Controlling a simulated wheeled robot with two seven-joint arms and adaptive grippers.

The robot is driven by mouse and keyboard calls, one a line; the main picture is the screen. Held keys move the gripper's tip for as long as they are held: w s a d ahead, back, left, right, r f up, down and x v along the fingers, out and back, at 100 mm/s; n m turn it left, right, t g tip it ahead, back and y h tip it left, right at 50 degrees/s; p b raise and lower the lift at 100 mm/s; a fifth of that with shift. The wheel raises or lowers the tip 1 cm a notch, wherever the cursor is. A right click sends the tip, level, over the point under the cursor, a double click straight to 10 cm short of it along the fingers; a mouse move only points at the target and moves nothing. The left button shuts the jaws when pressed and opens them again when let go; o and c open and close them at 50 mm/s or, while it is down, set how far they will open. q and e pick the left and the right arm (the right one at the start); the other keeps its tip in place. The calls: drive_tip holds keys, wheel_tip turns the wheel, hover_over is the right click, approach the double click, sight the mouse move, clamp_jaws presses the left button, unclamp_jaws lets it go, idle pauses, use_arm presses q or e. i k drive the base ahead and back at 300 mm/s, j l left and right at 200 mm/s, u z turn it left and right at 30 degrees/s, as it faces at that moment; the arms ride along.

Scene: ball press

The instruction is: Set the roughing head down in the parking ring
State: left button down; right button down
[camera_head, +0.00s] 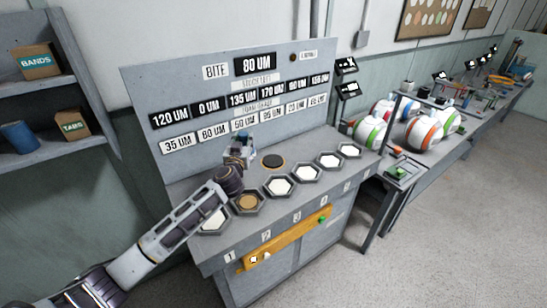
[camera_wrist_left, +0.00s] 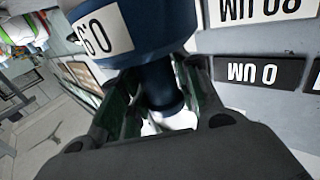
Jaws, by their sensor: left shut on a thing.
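My left gripper (camera_head: 238,156) is shut on a dark blue cylindrical head, which I take to be the roughing head (camera_head: 247,139). It is above the back of the press counter, left of a dark round disc with a tan rim (camera_head: 273,160), which may be the parking ring. In the left wrist view the blue head (camera_wrist_left: 155,30) has a white number label and a narrower neck between the green-lined fingers (camera_wrist_left: 160,105). The neck's lower end is partly hidden by the gripper body. My right gripper is not in view.
A row of hexagonal trays (camera_head: 279,187) lines the counter, several with white inserts and one tan (camera_head: 249,202). An upright grey panel (camera_head: 205,95) with micron labels stands close behind the gripper. A yellow bar (camera_head: 285,242) crosses the counter's front. Striped balls (camera_head: 420,130) sit right.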

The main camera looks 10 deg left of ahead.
sight(272, 160)
drive_tip(key=i+l+u, duration=0.25)
drive_tip(key=i+l, duration=0.2)
drive_tip(key=l, duration=0.2)
drive_tip(key=i+l+u, duration=0.15)
drive_tip(key=i+l, duration=0.1)
drive_tip(key=l, duration=0.1)
